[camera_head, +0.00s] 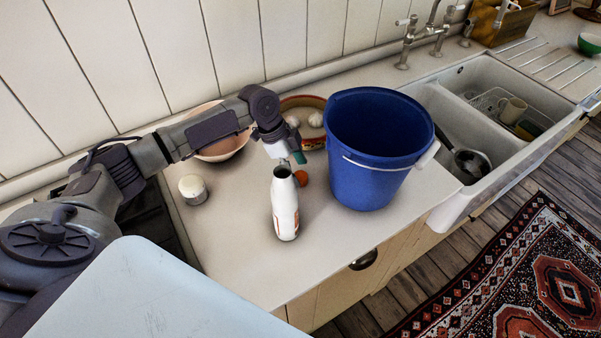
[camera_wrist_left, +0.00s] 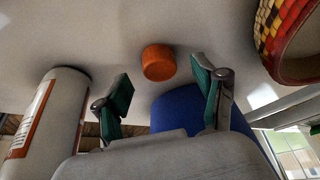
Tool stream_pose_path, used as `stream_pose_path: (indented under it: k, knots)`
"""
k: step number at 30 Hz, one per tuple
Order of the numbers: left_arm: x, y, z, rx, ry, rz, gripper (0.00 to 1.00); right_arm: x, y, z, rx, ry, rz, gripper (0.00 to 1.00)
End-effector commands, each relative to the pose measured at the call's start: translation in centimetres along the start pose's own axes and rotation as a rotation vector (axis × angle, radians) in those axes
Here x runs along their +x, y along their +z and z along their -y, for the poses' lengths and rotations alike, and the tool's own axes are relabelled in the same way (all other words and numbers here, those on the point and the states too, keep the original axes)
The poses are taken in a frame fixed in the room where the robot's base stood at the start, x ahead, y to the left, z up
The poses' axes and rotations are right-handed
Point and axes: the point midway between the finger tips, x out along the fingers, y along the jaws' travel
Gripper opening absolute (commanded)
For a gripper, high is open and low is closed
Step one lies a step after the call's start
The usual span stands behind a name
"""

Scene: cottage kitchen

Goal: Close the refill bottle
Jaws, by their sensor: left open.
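The refill bottle (camera_head: 285,210) is white with an orange-edged label and stands upright on the counter, its dark mouth open. It also shows at the left of the left wrist view (camera_wrist_left: 48,115). A small orange cap (camera_head: 301,178) sits on the counter just behind and right of the bottle. In the left wrist view the cap (camera_wrist_left: 158,62) appears in line with the gap between the fingertips, touching neither. My left gripper (camera_head: 292,160) is open and empty, low above the counter behind the bottle; its teal-padded fingers (camera_wrist_left: 162,85) are apart. My right gripper is not visible.
A blue bucket (camera_head: 370,160) stands close right of the cap. A mosaic-rimmed bowl (camera_head: 318,138) with white, egg-like items and a pinkish bowl (camera_head: 222,148) are behind. A white jar (camera_head: 193,189) stands left. The sink (camera_head: 500,120) is right; the front counter is clear.

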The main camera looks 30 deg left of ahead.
Motion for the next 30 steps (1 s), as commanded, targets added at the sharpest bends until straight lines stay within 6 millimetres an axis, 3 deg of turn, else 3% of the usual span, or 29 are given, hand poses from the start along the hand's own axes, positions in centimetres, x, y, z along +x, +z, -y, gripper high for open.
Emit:
stream_pose_path:
  k: [5, 14, 17, 22, 30]
  knots:
    - [1.4, 0.1, 0.0, 0.0, -0.001, 0.001, 0.7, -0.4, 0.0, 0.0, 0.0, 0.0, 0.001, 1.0]
    - [1.5, 0.1, 0.0, 0.001, -0.001, 0.001, 0.7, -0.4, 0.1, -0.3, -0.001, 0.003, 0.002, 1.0]
    - [1.5, 0.1, 0.0, 0.001, -0.001, 0.001, 0.58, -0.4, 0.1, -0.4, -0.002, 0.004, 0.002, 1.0]
    - [1.5, 0.1, 0.0, 0.001, -0.001, 0.001, 0.3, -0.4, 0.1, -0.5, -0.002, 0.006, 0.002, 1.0]
    - [1.5, 0.1, 0.0, 0.0, -0.001, 0.001, 0.29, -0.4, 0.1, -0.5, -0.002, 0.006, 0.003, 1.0]
